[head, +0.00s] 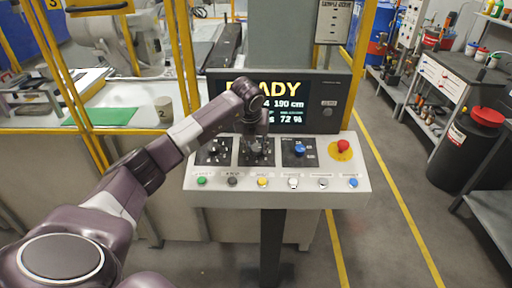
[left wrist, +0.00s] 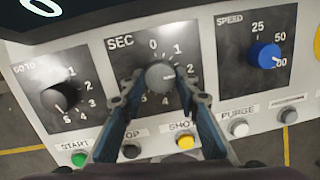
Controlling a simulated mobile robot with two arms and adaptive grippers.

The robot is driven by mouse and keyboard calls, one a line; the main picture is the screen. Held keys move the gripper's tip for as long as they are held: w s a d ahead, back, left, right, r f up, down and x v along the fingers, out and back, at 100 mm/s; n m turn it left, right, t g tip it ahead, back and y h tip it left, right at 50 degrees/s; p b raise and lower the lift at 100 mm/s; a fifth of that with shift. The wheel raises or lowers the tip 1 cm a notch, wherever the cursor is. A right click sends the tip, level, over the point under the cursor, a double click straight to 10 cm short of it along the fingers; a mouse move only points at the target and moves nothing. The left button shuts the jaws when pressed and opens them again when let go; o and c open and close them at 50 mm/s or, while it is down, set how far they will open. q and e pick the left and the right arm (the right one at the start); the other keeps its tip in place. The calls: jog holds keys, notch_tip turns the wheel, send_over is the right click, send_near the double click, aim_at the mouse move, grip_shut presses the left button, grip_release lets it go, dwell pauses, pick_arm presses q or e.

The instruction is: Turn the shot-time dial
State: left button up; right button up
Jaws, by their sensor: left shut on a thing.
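The shot-time dial (left wrist: 160,75) is a round grey knob on a black plate marked SEC, in the middle of the left wrist view. Numbers run around it, with 0 at the top and 1 and 2 on the right. My left gripper (left wrist: 161,82) has its two blue-sided fingers on either side of the knob, shut on it. In the head view, my left gripper (head: 257,148) reaches down onto the middle-left plate of the console (head: 210,186) and hides most of the dial. My right gripper is not in view.
A black GO TO dial (left wrist: 61,97) is left of the shot-time dial; a blue SPEED knob (left wrist: 265,55) is right. A row of buttons, including a yellow one (left wrist: 185,142), lies below. A red mushroom button (head: 343,146) is at the console's right. The screen (head: 300,108) stands behind.

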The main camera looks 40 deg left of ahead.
pick_arm(q)
jog(key=n+b, duration=0.2)
jog(key=shift+f+n, duration=0.15)
jog(key=shift+n, duration=0.25)
jog(key=n+b, duration=0.3)
jog(key=shift+w+d+n+y, duration=0.1)
jog(key=shift+n+y, duration=0.3)
jog(key=n+b, duration=0.2)
jog(key=n, duration=0.1)
jog(key=shift+g, duration=0.4)
jog(key=shift+w+d+r+n+y+b, duration=0.1)
jog(key=shift+n+y+b, duration=0.2)
jog(key=shift+n, duration=0.55)
jog(key=shift+r+n+y+b, duration=0.1)
jog(key=shift+n+b, duration=0.25)
jog(key=shift+n, duration=0.5)
jog(key=o, duration=1.2)
jog(key=shift+c, duration=0.2)
jog(key=v, duration=1.2)
